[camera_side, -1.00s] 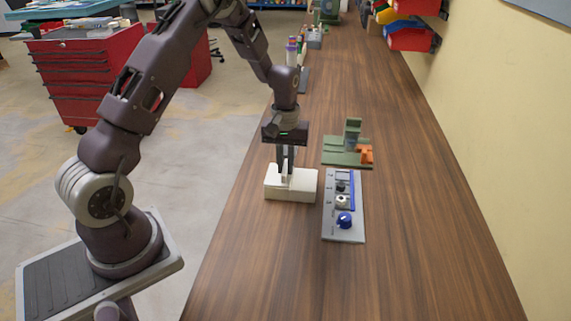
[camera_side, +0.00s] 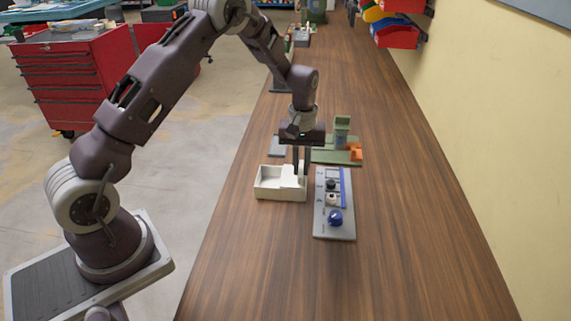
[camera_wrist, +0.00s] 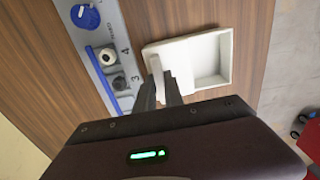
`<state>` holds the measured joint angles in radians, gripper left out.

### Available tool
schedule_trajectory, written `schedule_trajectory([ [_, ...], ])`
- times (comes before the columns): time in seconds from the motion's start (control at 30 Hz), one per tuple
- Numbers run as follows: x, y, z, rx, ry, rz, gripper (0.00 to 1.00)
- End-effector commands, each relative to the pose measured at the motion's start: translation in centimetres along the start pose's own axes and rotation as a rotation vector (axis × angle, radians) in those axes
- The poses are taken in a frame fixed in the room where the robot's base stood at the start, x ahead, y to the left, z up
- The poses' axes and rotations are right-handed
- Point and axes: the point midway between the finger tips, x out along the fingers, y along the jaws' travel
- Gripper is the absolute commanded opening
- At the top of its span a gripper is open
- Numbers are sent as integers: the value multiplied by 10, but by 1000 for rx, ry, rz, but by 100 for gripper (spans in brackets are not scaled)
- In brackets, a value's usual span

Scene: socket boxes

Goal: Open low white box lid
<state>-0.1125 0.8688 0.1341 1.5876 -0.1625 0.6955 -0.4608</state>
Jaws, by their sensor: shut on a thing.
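The low white box (camera_side: 279,196) stands on the wooden bench, and it also shows in the wrist view (camera_wrist: 222,85). Its white lid (camera_wrist: 174,52) is slid to one side, toward the grey panel. The other part of the box is open, showing an empty hollow. My gripper (camera_side: 301,168) is above the lid's side of the box. In the wrist view my gripper (camera_wrist: 160,84) has its dark fingers on either side of the lid's upright white handle (camera_wrist: 157,72), shut on it. The fingers partly hide the handle.
A grey panel (camera_side: 333,227) with a blue knob (camera_side: 335,217) and sockets lies close to the right of the box. A green fixture (camera_side: 341,139) with an orange part (camera_side: 355,152) stands behind it. A grey plate (camera_side: 277,146) lies behind the box. The near bench is clear.

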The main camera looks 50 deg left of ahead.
Motion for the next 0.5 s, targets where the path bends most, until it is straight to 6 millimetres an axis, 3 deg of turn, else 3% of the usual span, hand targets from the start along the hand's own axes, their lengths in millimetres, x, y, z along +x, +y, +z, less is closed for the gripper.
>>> schedule_trajectory([
  [0.3, -1, 2, -1, 0, 2, 0, 0],
  [0.33, -1, 2, -1, 0, 2, 0, 18],
  [0.4, -1, 2, -1, 0, 2, -1, 32],
  [0.5, 0, 2, 0, 0, 1, -1, 35],
])
